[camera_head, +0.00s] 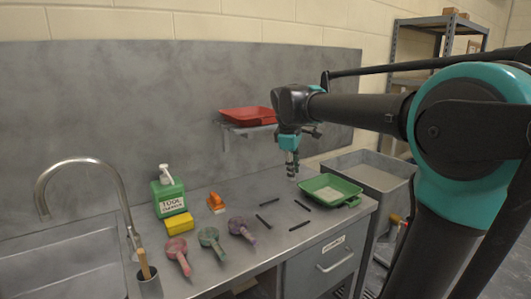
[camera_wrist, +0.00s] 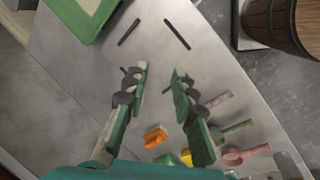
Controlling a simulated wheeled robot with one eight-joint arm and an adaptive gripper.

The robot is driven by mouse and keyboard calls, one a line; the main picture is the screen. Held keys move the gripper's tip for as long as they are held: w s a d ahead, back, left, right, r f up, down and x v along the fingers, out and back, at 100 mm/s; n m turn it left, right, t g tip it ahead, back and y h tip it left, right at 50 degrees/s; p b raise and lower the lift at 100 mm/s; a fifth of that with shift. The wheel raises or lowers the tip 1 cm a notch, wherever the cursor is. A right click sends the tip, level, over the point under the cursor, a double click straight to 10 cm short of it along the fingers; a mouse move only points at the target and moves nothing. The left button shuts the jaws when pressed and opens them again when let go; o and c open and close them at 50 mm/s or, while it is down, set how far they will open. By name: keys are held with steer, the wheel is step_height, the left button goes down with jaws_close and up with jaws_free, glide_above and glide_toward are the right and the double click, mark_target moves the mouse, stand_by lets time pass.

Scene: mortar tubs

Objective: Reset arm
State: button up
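My gripper (camera_head: 291,165) hangs from my arm above the back of the grey metal counter (camera_head: 240,262), pointing down, left of the green tray. In the wrist view my gripper (camera_wrist: 159,78) has its two green-padded fingers spread apart with nothing between them; bare counter shows through the gap. The gripper appears to be above the surface and touches nothing that I can see.
A green tray (camera_head: 340,200) and several dark sticks (camera_head: 302,205) lie on the counter. Three scoops (camera_head: 210,237), an orange object (camera_head: 216,202), a yellow sponge (camera_head: 179,223) and a green soap bottle (camera_head: 168,194) stand left. A red tray (camera_head: 247,115) rests on a wall shelf.

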steer(key=s+d+f+m, duration=0.3)
steer(key=s+f, duration=0.3)
steer(key=f, duration=0.2)
steer(key=s+d+f+m+t+y, duration=0.1)
steer(key=s+d+f+m, duration=0.2)
steer(key=s+f+m, duration=0.2)
steer(key=s+d+f+m, duration=0.3)
steer(key=s+f+m, duration=0.2)
steer(key=s+f, duration=0.4)
step_height(320, 180, down, 4)
steer(key=shift+d+f+y, duration=0.15)
steer(key=shift+d+y, duration=0.15)
steer(key=shift+d, duration=0.1)
